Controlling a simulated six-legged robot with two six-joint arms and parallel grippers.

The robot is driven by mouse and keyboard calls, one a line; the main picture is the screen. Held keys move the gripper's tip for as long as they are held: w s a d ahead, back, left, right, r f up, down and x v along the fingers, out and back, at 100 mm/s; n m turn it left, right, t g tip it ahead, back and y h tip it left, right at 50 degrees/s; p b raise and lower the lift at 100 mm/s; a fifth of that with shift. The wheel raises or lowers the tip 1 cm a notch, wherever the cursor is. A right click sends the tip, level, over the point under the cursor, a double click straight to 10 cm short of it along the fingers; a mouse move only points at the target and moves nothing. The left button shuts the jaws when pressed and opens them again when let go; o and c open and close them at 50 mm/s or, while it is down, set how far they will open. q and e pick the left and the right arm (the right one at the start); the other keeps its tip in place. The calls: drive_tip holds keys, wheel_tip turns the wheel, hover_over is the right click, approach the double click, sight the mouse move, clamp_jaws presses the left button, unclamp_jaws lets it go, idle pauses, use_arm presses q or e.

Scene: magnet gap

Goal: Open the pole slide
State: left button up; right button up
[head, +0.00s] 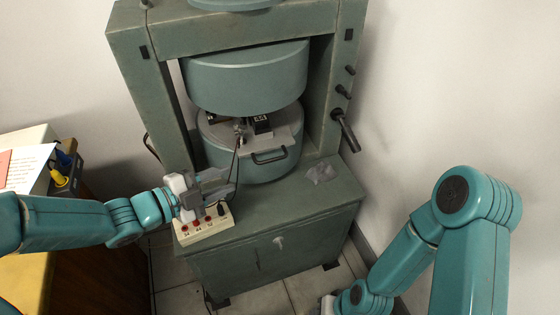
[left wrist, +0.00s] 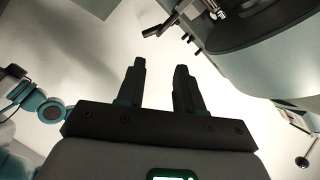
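The big green magnet frame (head: 130,45) stands at the back. Its round upper pole (head: 245,80) hangs over a grey lower pole piece (head: 225,158), with a gap between them. A dark bar handle (head: 268,157) is on the front of the lower piece, which looks like the pole slide. My left gripper (head: 232,181) is in front and to the left of that handle, apart from it, over the bench. In the left wrist view its two fingers (left wrist: 160,68) are spread with nothing between them. My right arm reaches the bottom edge; its fingers are out of view.
A cream box with red sockets (head: 203,229) lies on the green bench top (head: 285,195) under my left gripper, with a dark cable running up to the gap. A crumpled grey cloth (head: 321,173) lies to the right. A dark crank handle (head: 344,130) juts from the right post.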

sight(276, 158)
use_arm(q)
drive_tip(key=b+x, duration=0.2)
drive_tip(key=x, duration=1.2)
drive_tip(key=shift+d+f, duration=0.2)
drive_tip(key=shift+d, duration=0.05)
drive_tip(key=shift+w+d+f, duration=0.2)
drive_tip(key=shift+w+d, duration=0.2)
drive_tip(key=shift+w, duration=0.1)
drive_tip(key=shift+r, duration=0.1)
clamp_jaws()
